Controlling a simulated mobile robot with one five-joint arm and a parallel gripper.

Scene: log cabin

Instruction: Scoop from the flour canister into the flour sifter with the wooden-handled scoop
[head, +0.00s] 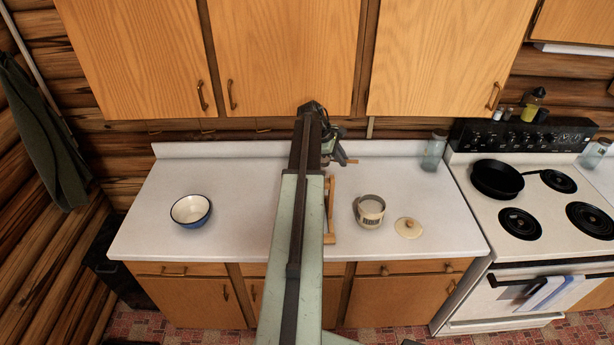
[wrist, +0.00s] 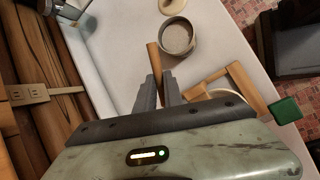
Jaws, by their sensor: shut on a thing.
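My gripper (head: 338,157) is above the back of the counter, and its fingers (wrist: 158,92) are shut on a wooden handle (wrist: 152,62), which I take to be the scoop's. The scoop's bowl is hidden. The flour canister (head: 369,211), cream with a dark label, stands open on the counter, pale inside, in front of and right of the gripper. It also shows in the wrist view (wrist: 181,38). Its lid (head: 408,228) lies beside it. A wooden frame (head: 331,209) stands left of the canister, partly behind my arm. I cannot tell whether it belongs to the sifter.
A blue bowl with a white inside (head: 190,210) stands on the left of the counter. A glass jar (head: 434,150) stands at the back right, near the stove (head: 540,200) with a black pan (head: 497,179). Cabinets (head: 290,55) hang above. Counter between bowl and arm is clear.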

